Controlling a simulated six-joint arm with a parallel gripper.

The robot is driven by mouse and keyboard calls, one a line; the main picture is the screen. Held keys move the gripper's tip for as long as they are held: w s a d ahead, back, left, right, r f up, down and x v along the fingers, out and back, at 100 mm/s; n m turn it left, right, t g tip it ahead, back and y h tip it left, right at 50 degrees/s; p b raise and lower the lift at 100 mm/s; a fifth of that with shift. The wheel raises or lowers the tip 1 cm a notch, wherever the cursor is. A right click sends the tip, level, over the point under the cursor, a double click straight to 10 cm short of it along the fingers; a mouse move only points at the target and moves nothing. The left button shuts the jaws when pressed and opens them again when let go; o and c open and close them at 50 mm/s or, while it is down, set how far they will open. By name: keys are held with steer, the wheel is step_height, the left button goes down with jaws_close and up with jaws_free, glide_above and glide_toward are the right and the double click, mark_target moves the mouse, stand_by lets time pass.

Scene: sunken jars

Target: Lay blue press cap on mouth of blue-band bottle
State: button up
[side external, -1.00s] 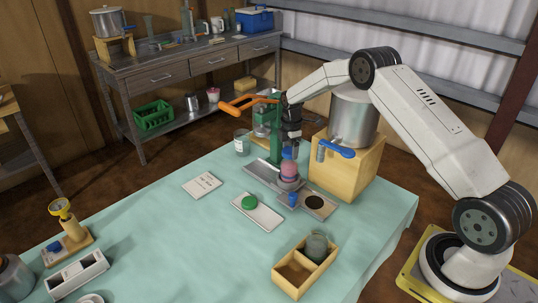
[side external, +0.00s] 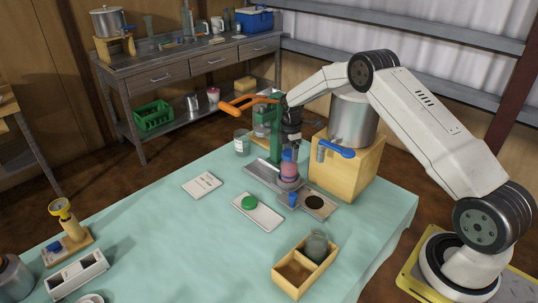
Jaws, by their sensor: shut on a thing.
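My gripper (side external: 291,139) points down at the far side of the table, in front of the green press. It is shut on the blue press cap (side external: 289,154). The cap is directly above the blue-band bottle (side external: 289,170), which shows pink contents and stands upright on the grey plate of the press. The cap appears at the bottle's mouth; I cannot tell whether it touches. The bottle's band is too small to make out. The fingertips are small and partly merge with the cap.
A green press (side external: 270,146) with an orange lever (side external: 250,101) stands close behind my gripper. A steel pot (side external: 353,118) on a wooden stand is close at right. In front are a green lid (side external: 249,202) on a white tray and a wooden box (side external: 293,279) with a jar.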

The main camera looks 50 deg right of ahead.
steer(key=o, duration=1)
steer(key=shift+r, duration=3.85)
steer(key=shift+r, duration=0.15)
step_height(320, 180, up, 6)
steer(key=shift+f, duration=0.15)
steer(key=shift+a, duration=0.1)
